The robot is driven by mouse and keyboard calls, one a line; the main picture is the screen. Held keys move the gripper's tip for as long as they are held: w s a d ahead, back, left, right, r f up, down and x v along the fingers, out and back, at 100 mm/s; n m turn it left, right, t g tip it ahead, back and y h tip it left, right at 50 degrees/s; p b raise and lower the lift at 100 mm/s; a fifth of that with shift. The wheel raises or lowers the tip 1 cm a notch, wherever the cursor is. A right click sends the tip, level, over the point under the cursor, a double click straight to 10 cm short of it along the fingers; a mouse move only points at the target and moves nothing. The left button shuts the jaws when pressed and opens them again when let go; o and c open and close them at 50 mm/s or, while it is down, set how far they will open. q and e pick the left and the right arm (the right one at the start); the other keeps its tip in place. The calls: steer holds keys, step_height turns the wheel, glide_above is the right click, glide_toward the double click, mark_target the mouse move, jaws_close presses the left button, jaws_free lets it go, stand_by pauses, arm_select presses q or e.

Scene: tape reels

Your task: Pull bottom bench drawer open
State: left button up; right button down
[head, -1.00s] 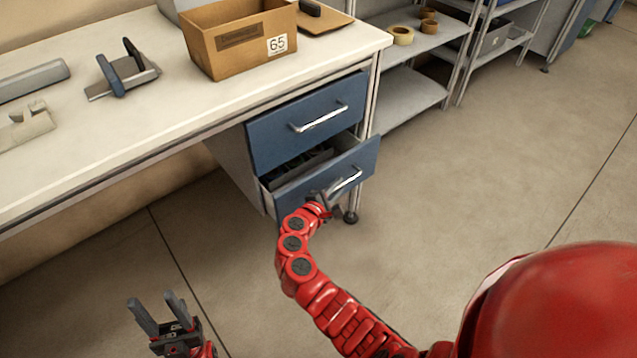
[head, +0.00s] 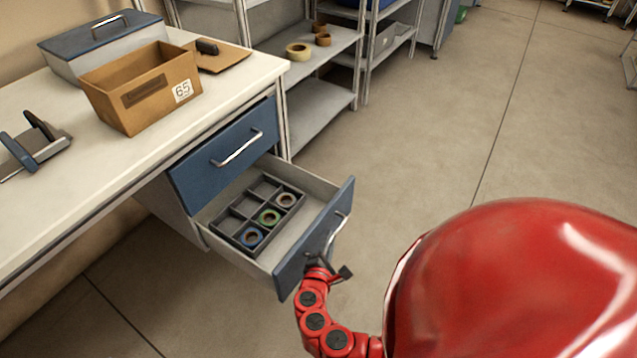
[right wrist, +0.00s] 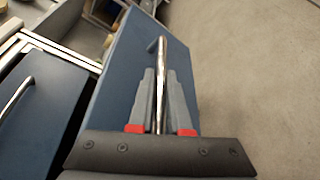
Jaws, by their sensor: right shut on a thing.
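The bottom bench drawer (head: 316,236) has a blue front and stands well out from the bench. My right gripper (head: 328,268) is at the drawer front. In the right wrist view its two fingers (right wrist: 162,100) lie on either side of the drawer's metal bar handle (right wrist: 160,80), shut on it. The handle's upper part (head: 339,228) also shows in the head view. My left gripper is out of view.
The top drawer (head: 225,155) is shut. On the bench stand a cardboard box marked 65 (head: 145,90), a grey lidded case (head: 100,45) and a dark-handled tool (head: 30,148). Shelves (head: 318,50) with tape rolls stand behind. The floor right of the drawer is clear.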

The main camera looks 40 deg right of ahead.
steer(key=shift+s+d, duration=0.1)
steer(key=shift+s, duration=0.2)
steer(key=c, duration=0.9)
jaws_free()
steer(key=shift+o, duration=0.2)
steer(key=p+v, duration=0.1)
steer(key=v, duration=1.6)
steer(key=shift+p, duration=0.4)
steer(key=shift+s+r, duration=0.1)
steer(key=shift+s, duration=0.05)
